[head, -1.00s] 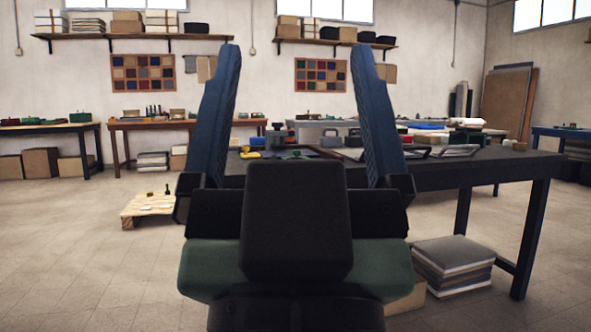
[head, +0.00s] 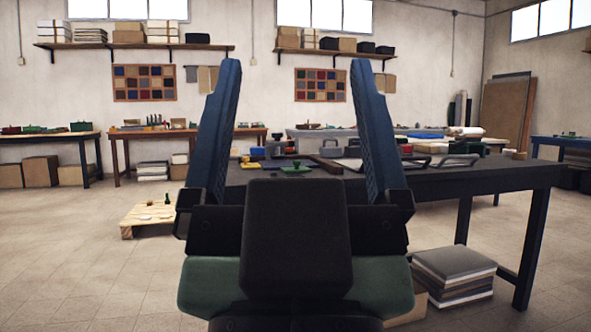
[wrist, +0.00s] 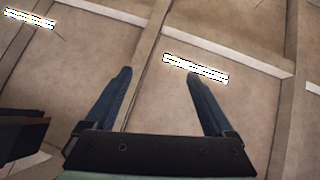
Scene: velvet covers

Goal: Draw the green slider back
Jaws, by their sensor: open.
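My gripper (head: 296,64) stands upright in the middle of the head view, its two blue fingers wide apart with nothing between them. It also shows open in the wrist view (wrist: 159,73), against the ceiling. A small green piece (head: 296,169) lies on the dark table beyond my gripper, seen between the fingers. It may be the green slider, but it is too small to tell its form or any track. My gripper is well apart from it, and the gripper body hides the table's near part.
The dark table (head: 480,176) extends right, with grey-handled trays (head: 446,161) on it and stacked sheets (head: 453,275) below. A low wooden pallet (head: 148,215) stands on the floor at left. Workbenches line the back wall. The floor at left is mostly open.

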